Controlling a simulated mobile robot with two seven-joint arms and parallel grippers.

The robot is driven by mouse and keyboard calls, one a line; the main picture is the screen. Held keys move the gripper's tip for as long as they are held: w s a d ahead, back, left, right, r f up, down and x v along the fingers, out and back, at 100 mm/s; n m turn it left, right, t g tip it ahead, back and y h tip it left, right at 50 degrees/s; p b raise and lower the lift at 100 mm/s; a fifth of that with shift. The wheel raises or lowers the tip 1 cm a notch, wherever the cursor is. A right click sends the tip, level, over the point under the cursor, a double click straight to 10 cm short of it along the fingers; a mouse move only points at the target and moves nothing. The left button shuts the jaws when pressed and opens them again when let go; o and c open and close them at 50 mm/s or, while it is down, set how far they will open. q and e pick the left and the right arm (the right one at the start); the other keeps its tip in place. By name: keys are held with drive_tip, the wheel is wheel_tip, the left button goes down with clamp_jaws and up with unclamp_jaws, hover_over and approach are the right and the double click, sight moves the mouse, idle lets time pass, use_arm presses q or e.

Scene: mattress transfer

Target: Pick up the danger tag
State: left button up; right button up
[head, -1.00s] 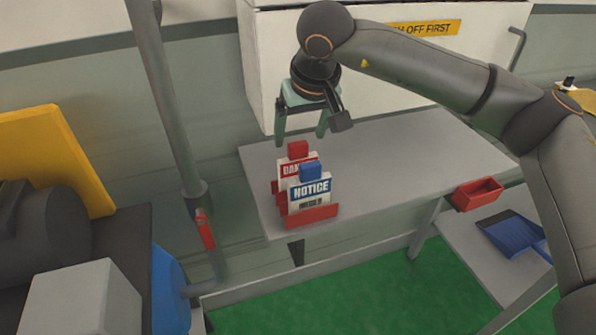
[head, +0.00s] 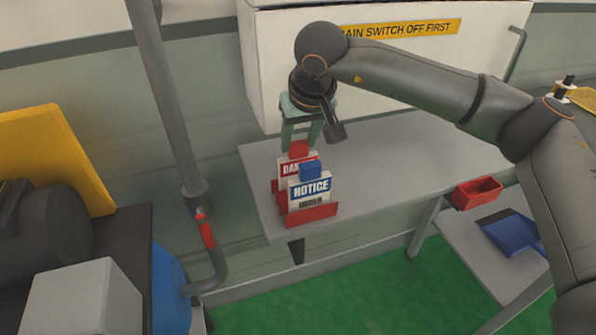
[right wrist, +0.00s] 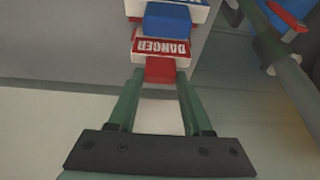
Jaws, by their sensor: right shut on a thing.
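The danger tag (head: 284,170) is white with a red "DANGER" band and a red block on top. It stands in a red holder (head: 312,215), behind the blue-topped notice tag (head: 311,188), which partly covers it. My right gripper (head: 299,147) is above the holder with its fingers pointing down, shut on the danger tag's red top block. In the right wrist view the green fingers (right wrist: 157,78) lie on both sides of that red block, and the danger tag (right wrist: 162,47) reads upside down. My left gripper is not in view.
The holder stands near the left end of a grey shelf (head: 400,155) that is clear to the right. A white cabinet (head: 390,75) stands behind. A grey pole (head: 165,100) rises on the left. A red bin (head: 478,192) and blue dustpan (head: 512,232) are at right.

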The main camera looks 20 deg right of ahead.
clamp_jaws()
idle(0.3)
